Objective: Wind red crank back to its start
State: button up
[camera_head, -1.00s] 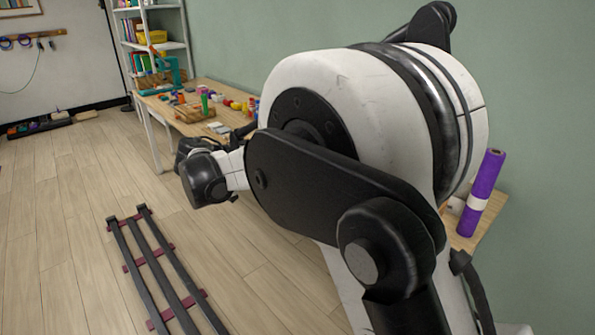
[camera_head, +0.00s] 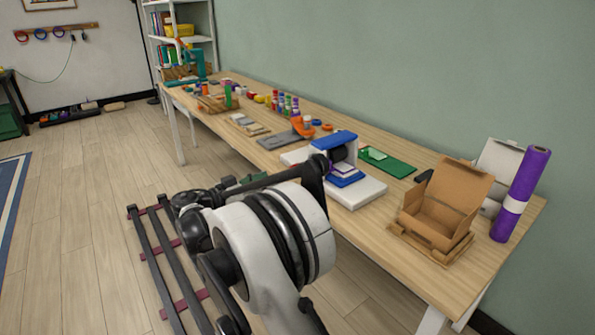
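I cannot make out a red crank in this view. A blue-and-white machine (camera_head: 338,152) with a dark roller stands on the workbench, on a white base. Its left side is partly behind my arm, and no handle shows on it. A teal tool (camera_head: 199,64) with an orange-red part at its top stands at the bench's far end, too small to tell more. My arm is folded low in front of the bench. I cannot pick out my gripper's fingers.
The wooden workbench (camera_head: 385,235) runs along the green wall. An open cardboard box (camera_head: 440,205) and a purple roll (camera_head: 522,190) stand at its near right end. An orange scoop (camera_head: 302,127) and several small bottles lie farther back. Dark rails (camera_head: 160,260) lie on the floor at left.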

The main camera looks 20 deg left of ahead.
aim_at(291, 170)
jog(key=b+x, duration=0.2)
jog(key=x, duration=0.9)
jog(key=shift+w, duration=0.1)
jog(key=shift+c, duration=0.5)
grip_shut()
